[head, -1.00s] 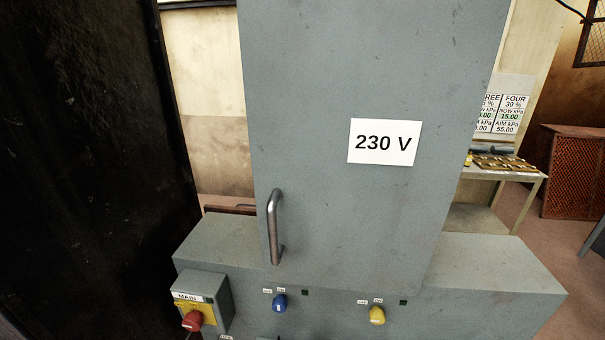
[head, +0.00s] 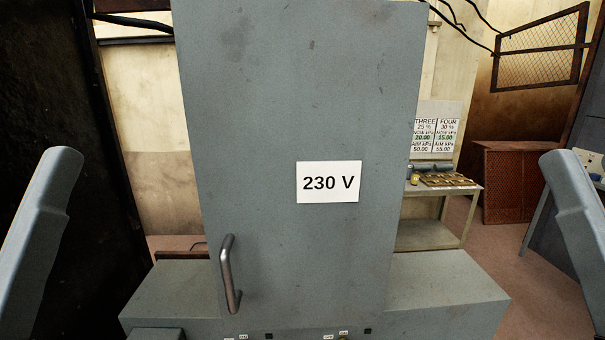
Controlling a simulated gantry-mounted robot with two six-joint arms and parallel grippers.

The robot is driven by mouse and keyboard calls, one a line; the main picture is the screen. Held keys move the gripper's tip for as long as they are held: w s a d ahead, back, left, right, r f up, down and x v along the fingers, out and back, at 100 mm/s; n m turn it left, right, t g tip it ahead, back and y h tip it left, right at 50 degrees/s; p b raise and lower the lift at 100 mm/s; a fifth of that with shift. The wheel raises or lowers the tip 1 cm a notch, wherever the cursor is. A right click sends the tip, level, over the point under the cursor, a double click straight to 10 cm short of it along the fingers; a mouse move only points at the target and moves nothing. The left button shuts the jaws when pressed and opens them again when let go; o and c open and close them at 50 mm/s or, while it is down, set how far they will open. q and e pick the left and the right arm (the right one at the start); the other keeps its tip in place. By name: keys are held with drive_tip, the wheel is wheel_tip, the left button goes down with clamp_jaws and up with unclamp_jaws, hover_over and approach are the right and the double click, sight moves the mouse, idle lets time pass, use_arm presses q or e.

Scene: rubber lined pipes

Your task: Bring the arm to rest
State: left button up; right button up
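Two grey arm links of mine rise at the left and right edges of the head view. Neither gripper shows, so I cannot see what either one holds. Straight ahead is a tall grey cabinet door (head: 290,110), closed as far as I can see, with a white "230 V" label (head: 329,182). A metal bar handle (head: 229,273) is at its lower left. The grey cabinet base (head: 440,285) spreads out below the door. Small labels and the tops of controls just show at the bottom edge.
A dark panel (head: 60,110) stands close on the left. At the back right are a bench (head: 425,235) with brass-coloured parts, a pressure sign (head: 436,135), a rusty lattice cabinet (head: 515,185) and a wall grille (head: 540,50). Red-brown floor (head: 500,250) shows at right.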

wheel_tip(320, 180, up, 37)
drive_tip(key=p, duration=3.3)
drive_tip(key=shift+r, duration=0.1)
